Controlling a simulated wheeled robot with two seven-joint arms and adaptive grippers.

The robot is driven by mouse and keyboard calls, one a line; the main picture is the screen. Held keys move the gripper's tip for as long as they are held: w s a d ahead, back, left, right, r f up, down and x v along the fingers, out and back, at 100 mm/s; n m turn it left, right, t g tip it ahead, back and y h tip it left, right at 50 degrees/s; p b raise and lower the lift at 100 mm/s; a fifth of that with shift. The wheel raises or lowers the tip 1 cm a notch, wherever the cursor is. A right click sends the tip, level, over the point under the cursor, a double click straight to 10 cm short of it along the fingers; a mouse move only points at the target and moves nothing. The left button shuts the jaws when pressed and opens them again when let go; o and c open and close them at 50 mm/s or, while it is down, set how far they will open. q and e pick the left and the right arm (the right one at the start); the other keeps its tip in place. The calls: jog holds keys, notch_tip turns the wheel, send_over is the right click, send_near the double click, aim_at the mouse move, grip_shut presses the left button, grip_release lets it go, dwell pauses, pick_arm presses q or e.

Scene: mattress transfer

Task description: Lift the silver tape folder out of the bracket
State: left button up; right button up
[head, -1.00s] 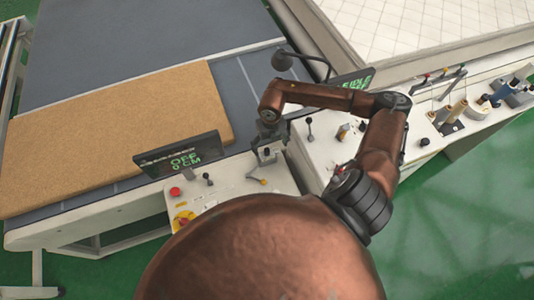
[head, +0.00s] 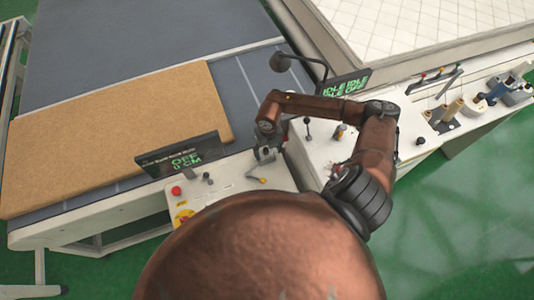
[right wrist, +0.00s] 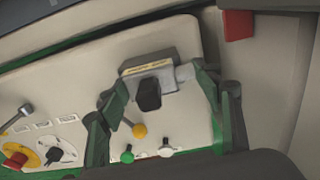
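A small silver-grey block with a yellow label strip, apparently the silver tape folder in its bracket (right wrist: 152,68), sits on the white control panel in the right wrist view. A black knob-like part stands in front of it. I cannot tell folder from bracket clearly. It also shows small in the head view (head: 264,155). My right gripper (right wrist: 160,78) is open, with one dark green finger on each side of the block. The right fingertip is close to a pale piece at its right end; contact is unclear. My left gripper is not in view.
The white control panel (head: 232,180) carries a red button (head: 176,190), a yellow switch and small levers. A tan mattress (head: 110,135) lies on the grey table to the left.

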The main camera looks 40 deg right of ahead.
jog(key=c, duration=0.8)
jog(key=shift+r, duration=0.1)
